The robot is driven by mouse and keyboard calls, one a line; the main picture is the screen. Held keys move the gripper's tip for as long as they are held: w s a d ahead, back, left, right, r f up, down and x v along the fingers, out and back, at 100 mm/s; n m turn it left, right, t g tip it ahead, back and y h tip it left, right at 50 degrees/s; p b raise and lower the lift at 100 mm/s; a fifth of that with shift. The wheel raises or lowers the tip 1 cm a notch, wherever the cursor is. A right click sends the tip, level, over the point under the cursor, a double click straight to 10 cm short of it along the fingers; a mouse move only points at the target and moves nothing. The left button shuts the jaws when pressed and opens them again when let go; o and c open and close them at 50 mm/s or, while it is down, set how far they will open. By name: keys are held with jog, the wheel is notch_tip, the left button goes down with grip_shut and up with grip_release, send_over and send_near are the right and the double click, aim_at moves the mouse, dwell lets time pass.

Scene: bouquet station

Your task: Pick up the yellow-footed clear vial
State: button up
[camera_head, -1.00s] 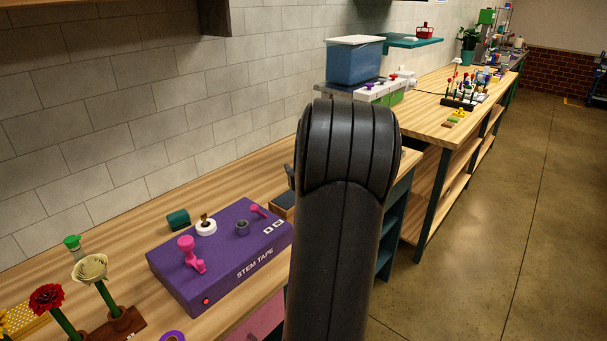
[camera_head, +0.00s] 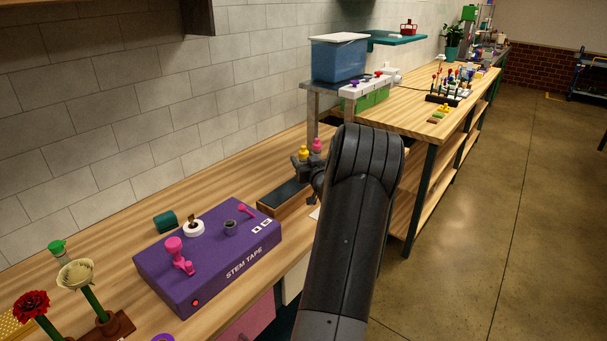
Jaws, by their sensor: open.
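My dark arm fills the middle of the view. My gripper (camera_head: 303,166) shows small at its left edge, above the wooden bench, and is partly hidden by the arm; it is open. A small yellow piece (camera_head: 303,152) stands just behind the gripper, with a pink piece (camera_head: 316,146) to its right. The lower parts of both are hidden by the gripper and arm. I cannot tell whether the yellow piece belongs to the yellow-footed clear vial; no clear glass shows there.
A purple stem tape box (camera_head: 208,255) stands on the bench (camera_head: 100,277). A long dark-topped block (camera_head: 284,196) lies before the gripper. A metal-legged stand with a blue bin (camera_head: 338,62) rises behind. Flowers and a green-capped vial (camera_head: 59,250) are at left.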

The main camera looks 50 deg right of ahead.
jog(key=shift+x, duration=1.6)
grip_shut()
